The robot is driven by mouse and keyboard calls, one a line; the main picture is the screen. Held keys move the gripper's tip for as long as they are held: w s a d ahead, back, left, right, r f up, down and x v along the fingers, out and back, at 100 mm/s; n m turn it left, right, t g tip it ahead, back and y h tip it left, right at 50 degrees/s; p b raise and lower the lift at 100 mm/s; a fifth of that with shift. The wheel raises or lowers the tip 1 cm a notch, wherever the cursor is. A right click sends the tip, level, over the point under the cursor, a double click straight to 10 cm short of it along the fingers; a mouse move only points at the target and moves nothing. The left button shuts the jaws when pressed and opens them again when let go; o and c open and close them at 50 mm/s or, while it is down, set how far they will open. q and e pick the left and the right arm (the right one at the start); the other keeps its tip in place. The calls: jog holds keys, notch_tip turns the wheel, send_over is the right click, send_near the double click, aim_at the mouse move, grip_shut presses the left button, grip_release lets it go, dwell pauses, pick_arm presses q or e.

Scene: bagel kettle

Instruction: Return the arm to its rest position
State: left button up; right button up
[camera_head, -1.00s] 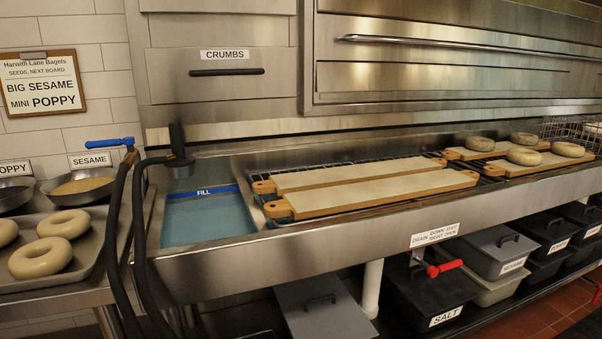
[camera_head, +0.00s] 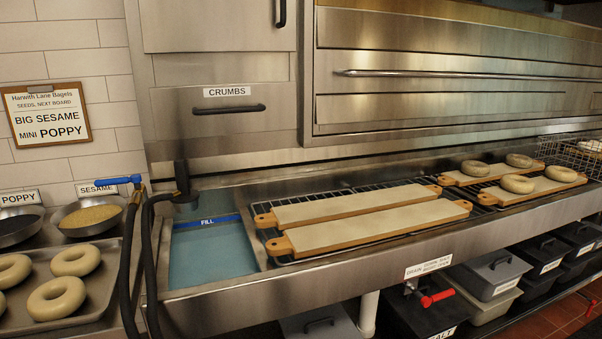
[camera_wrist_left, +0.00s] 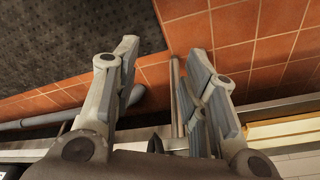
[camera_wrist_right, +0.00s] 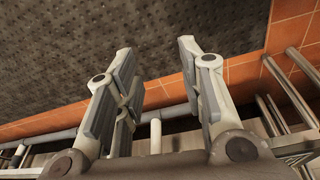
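My left gripper (camera_wrist_left: 160,90) shows in the left wrist view with its fingers apart and nothing between them. Red floor tiles and a dark mat lie beyond it. My right gripper (camera_wrist_right: 158,75) shows in the right wrist view, also with fingers apart and empty, over the dark mat and floor. Neither arm shows in the head view.
Two long boards (camera_head: 375,228) lie empty on the steel counter, beside the blue-water basin (camera_head: 210,255). Farther right, boards hold several bagels (camera_head: 517,184). A tray of bagels (camera_head: 57,300) and seed bowls (camera_head: 90,216) are at left. Lidded bins (camera_head: 490,272) stand below the counter.

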pick_arm(q)
jog(key=s+a+f+p, duration=0.1)
jog(key=s+f+p, duration=0.2)
jog(key=s+p, duration=0.3)
jog(key=s+a+f+g+p, duration=0.1)
jog(key=s+a+f+p, duration=0.1)
jog(key=s+f+p, duration=0.2)
jog(key=s+p, duration=0.3)
jog(key=s, duration=0.5)
jog(key=shift+s+a+g, duration=0.15)
jog(key=shift+s+g, duration=0.15)
jog(key=shift+s, duration=0.1)
pick_arm(e)
jog(key=s+d+f, duration=0.1)
jog(key=s+f, duration=0.2)
jog(key=s, duration=0.6)
jog(key=s+d+f+g, duration=0.1)
jog(key=s+f, duration=0.3)
jog(key=s, duration=0.5)
jog(key=shift+s+d+g, duration=0.3)
jog(key=shift+s+d, duration=0.1)
jog(key=shift+d, duration=0.25)
